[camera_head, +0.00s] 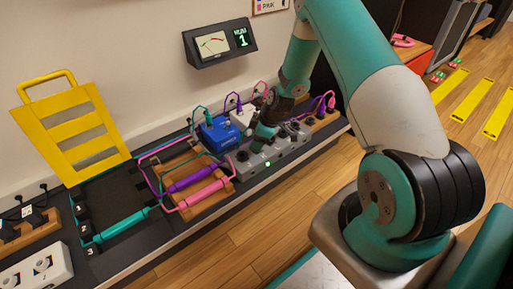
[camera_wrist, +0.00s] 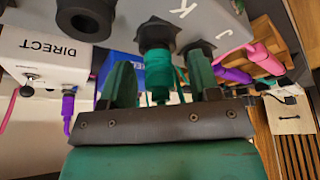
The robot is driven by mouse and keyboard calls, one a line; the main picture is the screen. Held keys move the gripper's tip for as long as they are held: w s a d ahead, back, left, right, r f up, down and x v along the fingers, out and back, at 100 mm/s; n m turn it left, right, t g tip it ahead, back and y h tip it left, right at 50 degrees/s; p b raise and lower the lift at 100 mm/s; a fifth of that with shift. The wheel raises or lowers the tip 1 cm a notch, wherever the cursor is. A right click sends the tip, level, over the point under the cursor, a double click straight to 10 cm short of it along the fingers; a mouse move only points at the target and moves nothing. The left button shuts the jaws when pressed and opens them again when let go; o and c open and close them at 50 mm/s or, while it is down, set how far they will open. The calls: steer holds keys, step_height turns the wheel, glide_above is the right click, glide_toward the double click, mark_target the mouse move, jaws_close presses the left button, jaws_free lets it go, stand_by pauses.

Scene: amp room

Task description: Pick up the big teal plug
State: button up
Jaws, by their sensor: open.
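In the wrist view a teal plug (camera_wrist: 159,75) with a ribbed body stands between my gripper's two fingers. Its end meets a black hexagonal collar on a grey socket block (camera_wrist: 222,14), by the letters K and J. My gripper (camera_wrist: 161,82) is open, one finger on each side of the plug, with a gap showing. In the head view my gripper (camera_head: 263,134) is low over the grey block (camera_head: 272,153) and hides most of that plug. Another long teal plug (camera_head: 121,226) lies at the left of the bench, near a number 3 mark. I cannot tell which is bigger.
A blue box (camera_head: 218,130) stands just behind my gripper. A white DIRECT box (camera_wrist: 45,62) is close by. A purple plug (camera_head: 191,178) and a pink plug (camera_head: 203,194) lie on a wooden rack to the left. Cables loop between them. A yellow rack (camera_head: 72,130) leans at the far left.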

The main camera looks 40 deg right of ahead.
steer(key=shift+r, duration=0.1)
steer(key=c, duration=1)
